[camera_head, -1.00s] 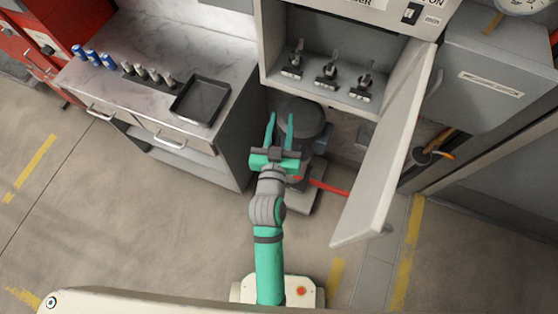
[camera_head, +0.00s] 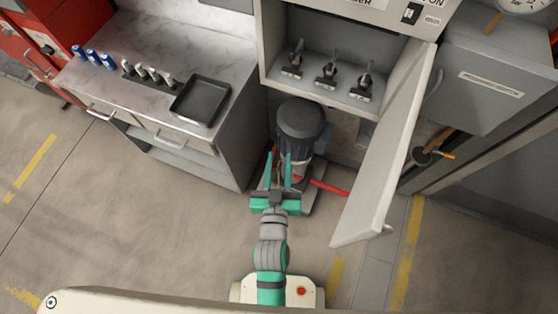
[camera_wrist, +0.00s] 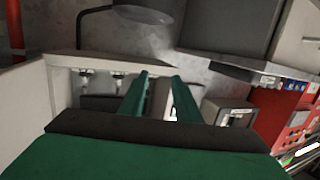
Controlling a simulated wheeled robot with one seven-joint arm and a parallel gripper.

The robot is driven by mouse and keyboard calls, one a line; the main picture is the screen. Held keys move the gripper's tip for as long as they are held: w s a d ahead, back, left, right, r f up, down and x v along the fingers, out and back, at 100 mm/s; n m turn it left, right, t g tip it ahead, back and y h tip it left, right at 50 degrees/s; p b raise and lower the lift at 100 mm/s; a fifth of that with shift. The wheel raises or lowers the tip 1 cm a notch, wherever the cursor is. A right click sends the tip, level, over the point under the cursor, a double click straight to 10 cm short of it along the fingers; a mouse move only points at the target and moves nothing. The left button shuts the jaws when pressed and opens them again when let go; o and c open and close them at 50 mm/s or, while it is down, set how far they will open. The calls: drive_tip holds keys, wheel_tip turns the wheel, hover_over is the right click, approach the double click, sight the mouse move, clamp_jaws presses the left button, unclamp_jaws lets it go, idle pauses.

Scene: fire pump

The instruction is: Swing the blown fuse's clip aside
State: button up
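Three fuse clips stand in a row in the open wall cabinet (camera_head: 345,99): a left one (camera_head: 293,62), a middle one (camera_head: 327,73) and a right one (camera_head: 364,84). Each has a dark base with an upright dark part. I cannot tell which fuse is blown. My gripper (camera_head: 279,155) is open and empty, well below and in front of the cabinet, apart from all clips. In the wrist view its two fingers (camera_wrist: 160,82) are spread, with small clip-like shapes (camera_wrist: 118,80) beyond them to the left; the rest is hidden or unclear.
The cabinet door (camera_head: 385,150) hangs open at the right. A dark pump motor (camera_head: 301,120) stands below the cabinet, close to my gripper. A counter at the left holds a black tray (camera_head: 201,100), a rack of grey cylinders (camera_head: 148,75) and blue cylinders (camera_head: 93,57). The floor at left is clear.

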idle(0.5)
drive_tip(key=s+d+g, duration=0.1)
drive_tip(key=s+d, duration=0.1)
drive_tip(key=s, duration=1.7)
drive_tip(key=shift+s, duration=0.25)
drive_tip(key=shift+s+r, duration=0.15)
drive_tip(key=shift+s, duration=0.15)
drive_tip(key=shift+c, duration=0.9)
drive_tip(key=shift+s+d+r, duration=0.1)
drive_tip(key=shift+s, duration=0.05)
clamp_jaws()
